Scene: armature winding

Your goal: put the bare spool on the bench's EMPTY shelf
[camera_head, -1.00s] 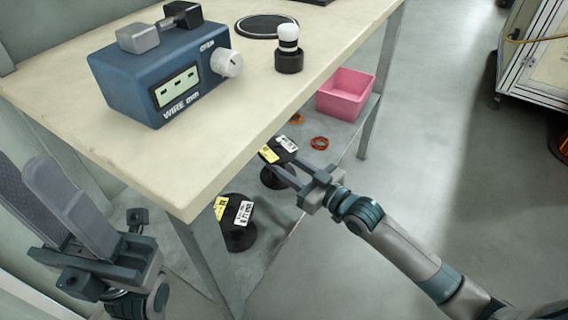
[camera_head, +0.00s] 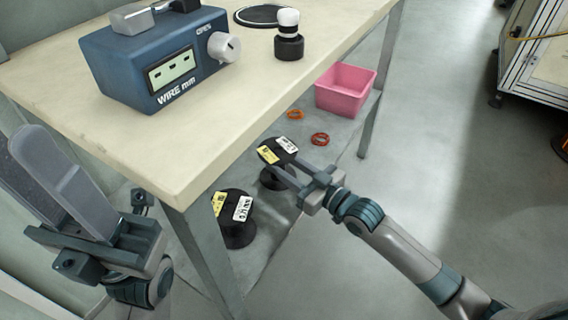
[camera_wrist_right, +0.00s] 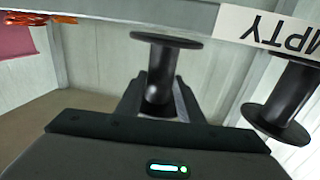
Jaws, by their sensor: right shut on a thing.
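A black spool (camera_head: 278,151) with yellow and white labels on its top flange is at the lower shelf (camera_head: 270,218) under the bench top. My right gripper (camera_head: 290,173) is shut on its core. In the right wrist view the spool (camera_wrist_right: 161,78) stands between the fingers. I cannot tell whether its base touches the shelf. A second black spool (camera_head: 237,217) with similar labels stands nearer. It shows at the right of the wrist view (camera_wrist_right: 293,92), by an upside-down label (camera_wrist_right: 268,30) reading "MPTY", partly cut off. My left gripper (camera_head: 48,165) is raised at the left; its finger gap is unclear.
A pink bin (camera_head: 345,90), an orange ring (camera_head: 295,114) and a red ring (camera_head: 319,139) are farther along the shelf. Bench legs (camera_head: 205,262) flank it. A blue wire meter (camera_head: 155,58) and a black-and-white post (camera_head: 289,38) stand on top.

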